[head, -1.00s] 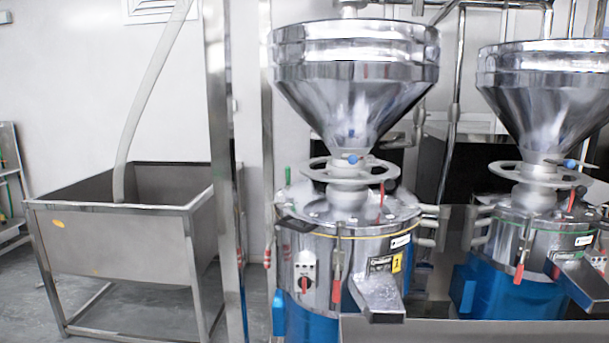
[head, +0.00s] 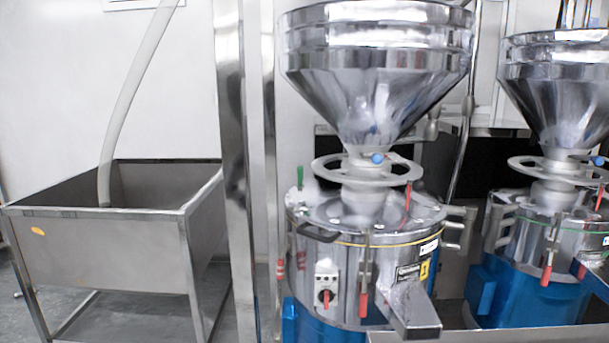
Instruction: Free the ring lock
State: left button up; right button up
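Two steel bean grinders stand on blue bases in the head view, the nearer grinder (head: 390,240) in the centre and a second grinder (head: 555,235) at the right. The nearer one has a ring-shaped handwheel (head: 330,172) under its funnel hopper (head: 375,85). A blue-knobbed lever (head: 377,158) sits at the hopper neck just above the wheel. A red-handled lever (head: 408,195) stands upright behind the wheel's right side, and a green-handled one (head: 300,178) is at the left. Which part is the ring lock I cannot tell for certain. Neither of my grippers is in view.
A steel tub (head: 100,250) on legs with a pale hose (head: 128,105) stands at the left. A steel post (head: 232,150) rises between tub and grinder. An outlet chute (head: 412,312) juts forward from the nearer grinder. Grey floor shows beneath the tub.

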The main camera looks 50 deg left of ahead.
aim_at(299, 185)
jog(key=j+z, duration=0.1)
jog(key=j, duration=0.4)
jog(key=k+j+z, duration=0.15)
jog(key=j, duration=0.4)
jog(key=j+z, duration=0.1)
jog(key=j, duration=0.4)
jog(key=k+j, duration=0.1)
jog(key=j, duration=0.4)
jog(key=k+j, duration=0.1)
jog(key=j, duration=0.4)
jog(key=k+j, duration=0.1)
jog(key=j, duration=0.35)
jog(key=k+j, duration=0.1)
jog(key=j, duration=0.4)
jog(key=j+z, duration=0.1)
jog(key=j, duration=0.4)
jog(key=k+j, duration=0.2)
jog(key=j, duration=0.25)
